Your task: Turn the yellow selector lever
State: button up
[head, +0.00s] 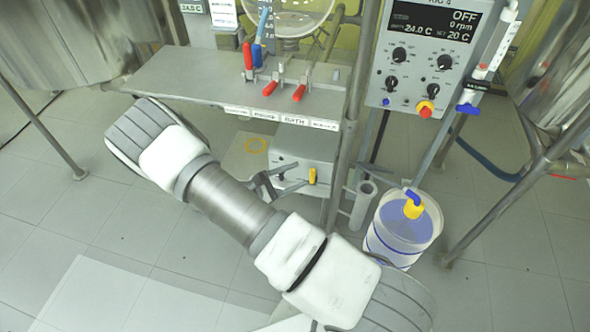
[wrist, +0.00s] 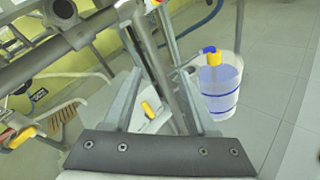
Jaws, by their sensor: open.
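The yellow selector lever (head: 312,176) stands upright on the front of a light grey box (head: 320,152) below the bench shelf. It also shows in the wrist view (wrist: 147,109), tilted, on the pale box between my fingers. My gripper (head: 284,180) is open and empty, with its fingers reaching toward the box front just left of the lever in the head view. In the wrist view my gripper (wrist: 161,72) frames the lever nearer the left finger. I cannot tell whether either finger touches it.
A bucket (head: 402,232) of bluish liquid with a yellow-capped top stands right of the box. The shelf (head: 200,78) with red-handled levers overhangs the box. A control panel (head: 420,60) hangs above right.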

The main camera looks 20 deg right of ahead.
jog(key=shift+s+r+m+g, duration=0.2)
jog(key=shift+r+m+g, duration=0.25)
jog(key=shift+r, duration=0.4)
